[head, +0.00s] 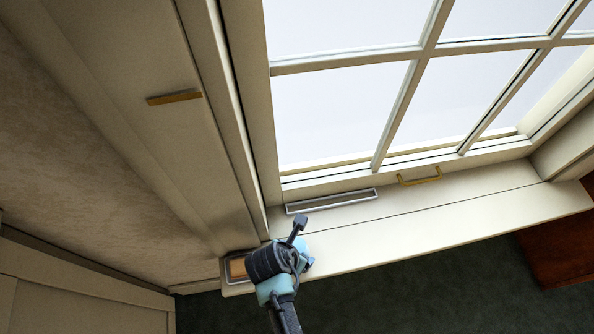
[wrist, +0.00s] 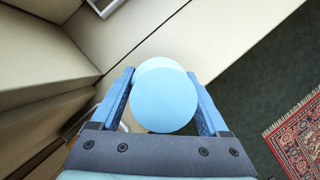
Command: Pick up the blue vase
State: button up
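The light blue vase (wrist: 164,100) is between the two fingers of my gripper (wrist: 161,73) in the wrist view, seen from above as a round disc with a paler round part behind it. A finger stands close along each side. I cannot tell whether they touch it. In the head view, my gripper (head: 303,259) is over the left end of the window sill and hides most of the vase (head: 306,243). I cannot tell whether the vase rests on the sill.
The white window sill (head: 440,222) runs clear to the right. A metal vent strip (head: 331,200) and a brass handle (head: 420,181) are by the window. A small tray (head: 237,268) is just left of my gripper. A patterned rug (wrist: 300,140) lies on the dark floor.

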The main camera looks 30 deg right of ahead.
jog(key=c, duration=0.9)
